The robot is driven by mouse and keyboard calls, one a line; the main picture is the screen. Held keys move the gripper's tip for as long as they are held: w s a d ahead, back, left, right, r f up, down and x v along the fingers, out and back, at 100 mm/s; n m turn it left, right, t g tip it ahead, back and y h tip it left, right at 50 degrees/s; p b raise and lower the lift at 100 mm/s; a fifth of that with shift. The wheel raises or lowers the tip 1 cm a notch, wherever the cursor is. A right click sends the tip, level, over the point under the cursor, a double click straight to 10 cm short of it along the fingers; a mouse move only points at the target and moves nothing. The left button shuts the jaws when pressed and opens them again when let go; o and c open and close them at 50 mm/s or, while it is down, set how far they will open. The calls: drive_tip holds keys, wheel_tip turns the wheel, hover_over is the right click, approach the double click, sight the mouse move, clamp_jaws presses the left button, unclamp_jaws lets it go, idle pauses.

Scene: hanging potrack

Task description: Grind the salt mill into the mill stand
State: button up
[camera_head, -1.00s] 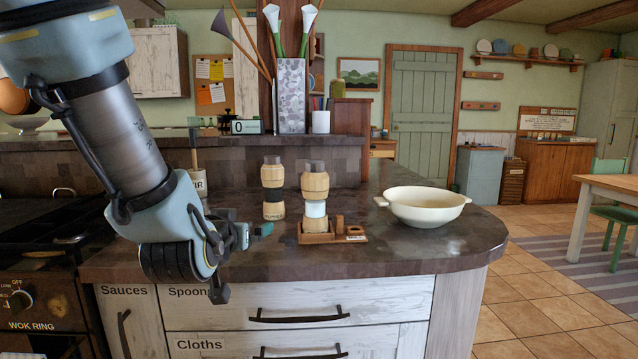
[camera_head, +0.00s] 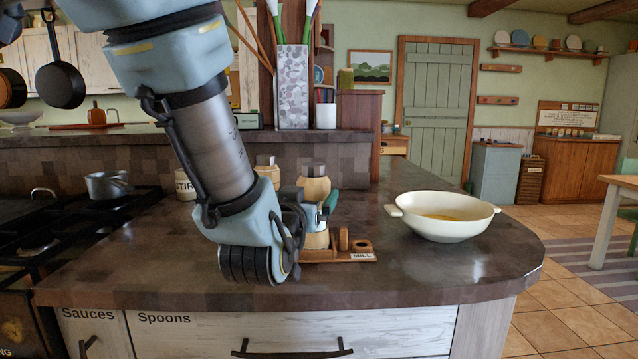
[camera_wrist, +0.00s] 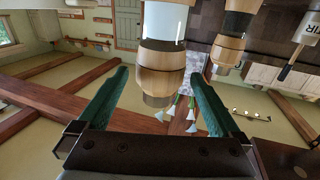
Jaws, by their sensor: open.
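The wooden mill with a white band (camera_wrist: 165,22) stands upright on the wooden stand labelled MILL (camera_head: 362,257). In the wrist view, which is upside down, my gripper (camera_wrist: 159,76) is open, with one green finger on each side of the mill's upper part and gaps between. A second wooden mill, with a black band (camera_wrist: 238,24), stands behind to the left; in the head view it is mostly hidden. I cannot read which mill is salt.
A cream two-handled bowl (camera_head: 446,217) with something yellow inside stands right of the stand. A raised ledge (camera_head: 150,150) runs behind the counter, with a patterned vase (camera_head: 292,90) on it. A small pot (camera_head: 107,185) sits on the stove at left. The front right counter is clear.

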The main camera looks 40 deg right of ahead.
sight(318, 185)
drive_tip(key=p+x, duration=0.1)
drive_tip(key=x, duration=0.7)
drive_tip(key=shift+f, duration=0.1)
drive_tip(key=c, duration=1.2)
